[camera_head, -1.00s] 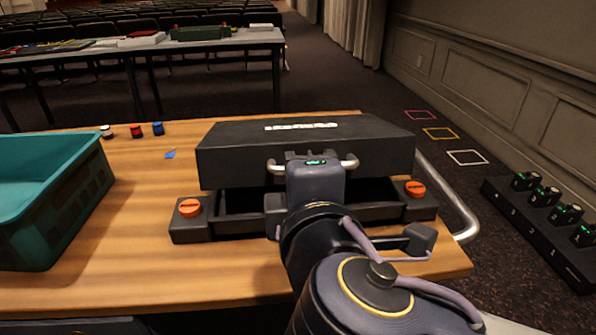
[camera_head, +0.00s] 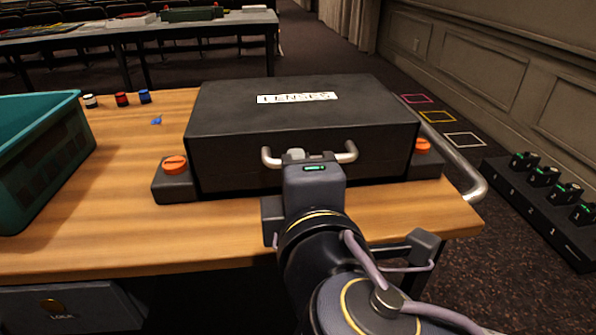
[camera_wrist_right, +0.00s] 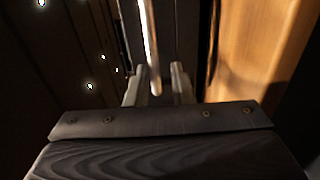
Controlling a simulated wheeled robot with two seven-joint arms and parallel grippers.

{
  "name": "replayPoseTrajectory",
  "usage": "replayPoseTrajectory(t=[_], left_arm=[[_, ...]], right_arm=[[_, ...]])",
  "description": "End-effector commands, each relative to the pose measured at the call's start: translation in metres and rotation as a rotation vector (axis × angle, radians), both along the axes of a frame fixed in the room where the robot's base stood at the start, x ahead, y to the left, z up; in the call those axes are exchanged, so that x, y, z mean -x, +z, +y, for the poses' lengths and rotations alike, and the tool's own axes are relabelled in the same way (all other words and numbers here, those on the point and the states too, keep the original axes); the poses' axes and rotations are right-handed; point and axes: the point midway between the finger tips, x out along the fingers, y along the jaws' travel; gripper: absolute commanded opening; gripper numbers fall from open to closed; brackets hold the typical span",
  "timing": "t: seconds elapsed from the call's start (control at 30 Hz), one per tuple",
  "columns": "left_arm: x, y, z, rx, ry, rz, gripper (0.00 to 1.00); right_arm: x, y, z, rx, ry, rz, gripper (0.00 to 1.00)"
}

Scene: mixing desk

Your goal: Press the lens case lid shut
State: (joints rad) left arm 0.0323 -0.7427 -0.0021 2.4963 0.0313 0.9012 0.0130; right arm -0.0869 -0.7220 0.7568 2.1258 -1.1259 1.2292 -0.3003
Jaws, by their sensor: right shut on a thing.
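The black lens case (camera_head: 230,160) stands on the wooden desk. Its lid (camera_head: 240,112), with a white "LENSES" label, lies down over the base, and no open gap shows along the front. Any thin gap behind my arm is hidden. My right gripper (camera_head: 296,156) is at the front of the case, shut on the silver lid handle (camera_head: 267,157). In the right wrist view the gripper's fingers (camera_wrist_right: 158,84) are on either side of the handle bar (camera_wrist_right: 149,40). Orange knobs sit on grey blocks at the left (camera_head: 174,165) and right (camera_head: 422,146). My left gripper is not in view.
A teal bin (camera_head: 45,150) stands on the left of the desk. A metal rail (camera_head: 470,165) curves around the right edge. The front left of the desk is clear.

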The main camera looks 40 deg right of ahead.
Motion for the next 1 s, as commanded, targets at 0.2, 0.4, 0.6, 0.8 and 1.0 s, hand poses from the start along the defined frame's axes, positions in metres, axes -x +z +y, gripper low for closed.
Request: replayPoseTrajectory(t=[0.2, 0.4, 0.6, 0.8, 1.0], left_arm=[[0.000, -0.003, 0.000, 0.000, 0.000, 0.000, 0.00], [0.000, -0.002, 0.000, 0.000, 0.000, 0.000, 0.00], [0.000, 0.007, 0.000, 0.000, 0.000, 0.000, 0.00], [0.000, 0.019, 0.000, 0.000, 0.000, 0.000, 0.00], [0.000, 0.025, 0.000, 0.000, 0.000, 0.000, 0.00]], right_arm=[[-0.001, -0.020, 0.000, -0.013, -0.004, 0.048, 0.33], [-0.001, -0.019, 0.000, -0.013, -0.005, 0.048, 0.33], [0.015, -0.011, 0.008, -0.011, -0.003, 0.040, 0.33], [0.045, -0.002, 0.025, -0.009, -0.002, 0.031, 0.33], [0.065, 0.001, 0.036, -0.008, -0.002, 0.028, 0.33]])
